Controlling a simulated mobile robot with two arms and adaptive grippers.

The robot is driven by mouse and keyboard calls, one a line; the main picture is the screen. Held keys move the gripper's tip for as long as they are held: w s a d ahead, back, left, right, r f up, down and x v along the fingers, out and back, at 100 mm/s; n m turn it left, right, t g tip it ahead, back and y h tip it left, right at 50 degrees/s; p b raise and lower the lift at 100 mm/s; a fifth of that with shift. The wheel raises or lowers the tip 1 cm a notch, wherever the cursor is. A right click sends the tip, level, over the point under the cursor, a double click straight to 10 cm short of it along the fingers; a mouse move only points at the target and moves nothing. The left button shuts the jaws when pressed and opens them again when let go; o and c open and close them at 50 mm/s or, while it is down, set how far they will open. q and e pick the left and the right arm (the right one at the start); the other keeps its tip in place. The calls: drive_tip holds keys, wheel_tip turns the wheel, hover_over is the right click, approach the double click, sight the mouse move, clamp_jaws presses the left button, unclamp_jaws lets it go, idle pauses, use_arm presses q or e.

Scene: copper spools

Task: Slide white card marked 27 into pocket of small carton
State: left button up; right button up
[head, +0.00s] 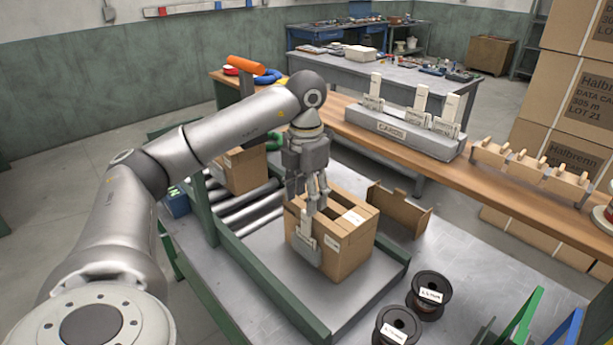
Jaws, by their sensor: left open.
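The small carton (352,254) stands on the grey bench between green rails. A clear-looking pocket (306,248) is on its front left face. A white card (304,224) stands upright there, its lower part in the pocket and its top sticking up above it. Its number is too small to read. My left gripper (314,208) points down over the carton's near left edge, right by the card's top. It is open; whether a finger touches the card I cannot tell. My right gripper is not in view.
A grey card rack (400,134) holding several white cards stands on the wooden shelf. A wooden peg rack (530,172) is right of it. Two dark spools (429,296) (397,328) stand right of the carton. Another carton (243,170) sits on the rollers behind my arm.

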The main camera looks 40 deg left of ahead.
sight(306, 234)
use_arm(q)
wheel_tip(306, 234, down, 3)
drive_tip(key=shift+f, duration=0.4)
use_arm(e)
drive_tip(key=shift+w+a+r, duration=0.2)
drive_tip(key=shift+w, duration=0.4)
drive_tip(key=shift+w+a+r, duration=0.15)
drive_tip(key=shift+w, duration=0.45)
use_arm(q)
drive_tip(key=shift+c, duration=0.4)
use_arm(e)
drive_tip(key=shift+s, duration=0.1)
use_arm(q)
drive_tip(key=c, duration=1)
drive_tip(key=o, duration=0.3)
drive_tip(key=c, duration=0.3)
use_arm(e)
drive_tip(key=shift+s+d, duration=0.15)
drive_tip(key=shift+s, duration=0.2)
